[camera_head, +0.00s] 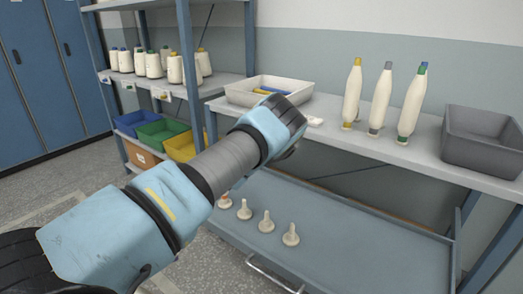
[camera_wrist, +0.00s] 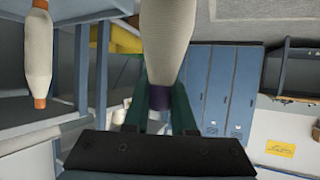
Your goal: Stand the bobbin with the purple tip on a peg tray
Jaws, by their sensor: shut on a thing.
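My gripper (camera_wrist: 161,104) is shut on a bobbin (camera_wrist: 168,40) with a cream body and a purple tip; the purple end sits between the fingers in the wrist view. The bobbin's far end is out of that frame. In the head view my arm hides the fingers and the held bobbin. The peg tray (camera_head: 350,236) is a blue-grey tray low in front of the shelf. Several cream pegs stand in a row on it, such as the peg (camera_head: 290,236) and the peg (camera_head: 266,222).
Three bobbins, including a yellow-tipped one (camera_head: 352,95), stand on the upper shelf (camera_head: 330,122) beside a grey bin (camera_head: 482,140). A white tray (camera_head: 268,90) lies left of them. An orange-tipped bobbin (camera_wrist: 38,55) shows in the wrist view. The peg tray's right part is clear.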

